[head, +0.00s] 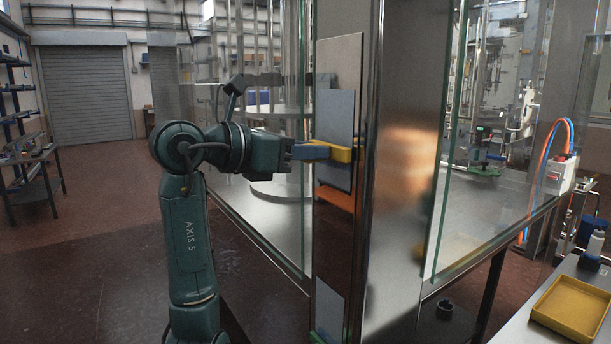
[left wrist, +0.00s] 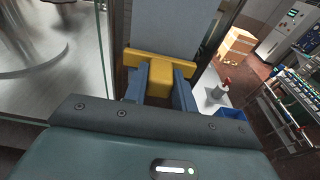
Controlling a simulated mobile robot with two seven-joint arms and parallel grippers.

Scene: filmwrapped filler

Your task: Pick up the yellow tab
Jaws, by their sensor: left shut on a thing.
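The yellow tab (head: 343,154) sticks out at a grey-blue plate (head: 334,115) on the metal post of the glass enclosure. In the left wrist view the tab (left wrist: 162,62) is T-shaped, with a crossbar in front of the plate and a stem towards me. My left gripper (head: 318,151) is shut on the tab. Its blue fingers (left wrist: 159,86) lie on both sides of the stem in the left wrist view. I cannot tell whether the tab still touches the plate. My right gripper is not in view.
Glass panels (head: 305,90) stand close beside my left arm. A yellow tray (head: 572,304) lies empty on a bench at the lower right, with a white bottle (head: 592,245) behind it. The left wrist view shows a blue bin (left wrist: 233,113) and a cardboard box (left wrist: 235,45). Open floor lies left.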

